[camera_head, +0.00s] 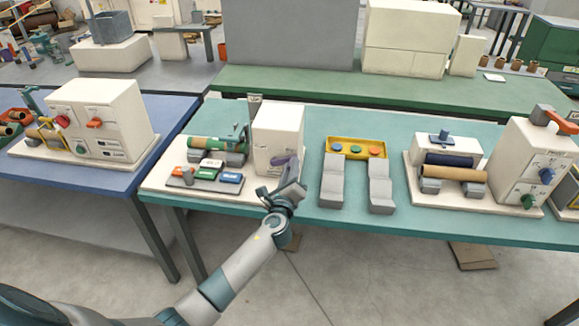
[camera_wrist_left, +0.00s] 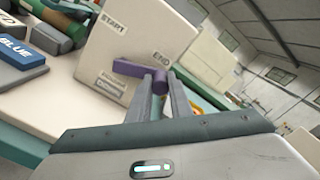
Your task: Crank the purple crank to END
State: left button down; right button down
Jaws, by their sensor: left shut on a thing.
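The purple crank (camera_head: 280,161) is on the front face of the cream winder box (camera_head: 277,122) in the head view. In the left wrist view the purple crank (camera_wrist_left: 133,69) is a short bar with a knob at its right end. The box face carries a START label (camera_wrist_left: 113,23) and an END label (camera_wrist_left: 160,58); the knob end lies just below END. My left gripper (camera_head: 291,186) reaches the crank from the front. In the left wrist view its fingers (camera_wrist_left: 160,88) are shut on the crank's knob. My right gripper is not in view.
Left of the box are a green roll (camera_head: 205,143) and a panel with colored buttons, including a blue one (camera_head: 230,178). Grey blocks (camera_head: 332,183) and a yellow button box (camera_head: 356,148) stand to the right. Another winder (camera_head: 522,165) is further right on the teal table (camera_head: 300,212).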

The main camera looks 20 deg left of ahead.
pick_arm(q)
jog(key=shift+d, duration=0.1)
dwell(0.3)
jog(key=c, duration=1.6)
grip_release()
jog(key=shift+f, duration=0.1)
jog(key=shift+b+v, duration=1.5)
jog(key=shift+v, duration=7.2)
jog(key=shift+c, duration=0.3)
